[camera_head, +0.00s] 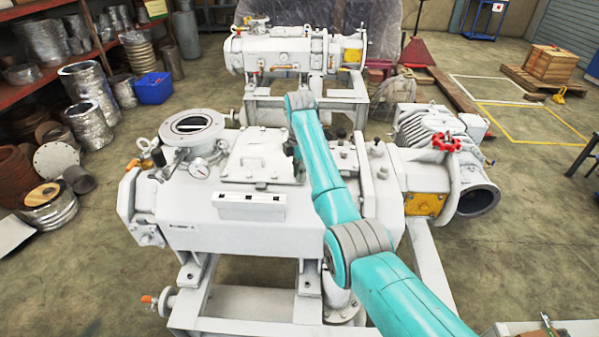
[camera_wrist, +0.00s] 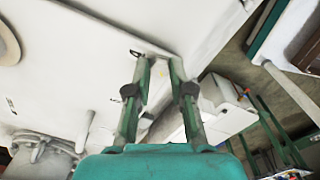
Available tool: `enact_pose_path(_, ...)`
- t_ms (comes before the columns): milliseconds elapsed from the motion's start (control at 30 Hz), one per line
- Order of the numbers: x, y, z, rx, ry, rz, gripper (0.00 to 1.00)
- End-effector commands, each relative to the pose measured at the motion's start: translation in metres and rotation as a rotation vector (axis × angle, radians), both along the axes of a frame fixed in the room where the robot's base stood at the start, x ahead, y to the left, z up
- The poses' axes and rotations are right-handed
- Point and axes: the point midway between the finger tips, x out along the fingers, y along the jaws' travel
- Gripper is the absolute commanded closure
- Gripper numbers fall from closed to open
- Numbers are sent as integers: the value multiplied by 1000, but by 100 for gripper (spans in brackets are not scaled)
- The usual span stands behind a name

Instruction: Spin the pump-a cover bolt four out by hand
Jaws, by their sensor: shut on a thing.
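Pump-a (camera_head: 285,225) is the large off-white pump in the foreground of the head view. Its square cover plate (camera_head: 258,158) lies on top, near the middle. In the head view my teal arm reaches over the pump to the cover's right side, and the arm hides my gripper there. In the wrist view my gripper (camera_wrist: 158,64) has its two green fingers close together, tips down at a pale, flat surface by an edge. It is shut on the cover bolt four, which is too small and too covered by the fingertips to make out.
A round open port (camera_head: 192,124) and a pressure gauge (camera_head: 199,167) stand left of the cover. A motor (camera_head: 430,135) and a red valve handwheel (camera_head: 446,142) are at the right. A second pump (camera_head: 285,55) stands behind.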

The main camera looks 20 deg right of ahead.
Motion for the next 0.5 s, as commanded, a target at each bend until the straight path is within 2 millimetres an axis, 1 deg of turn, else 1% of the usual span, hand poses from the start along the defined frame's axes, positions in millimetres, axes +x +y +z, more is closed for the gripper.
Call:
enact_pose_path(33, -3, 0, -6, 0, 10, 2, 100)
enact_pose_path(367, -3, -1, -6, 0, 10, 3, 100)
enact_pose_path(400, -3, -1, -6, 0, 10, 3, 73)
enact_pose_path(467, -3, -1, -5, 0, 10, 2, 58)
enact_pose_path(500, -2, -1, -5, -1, 9, 2, 53)
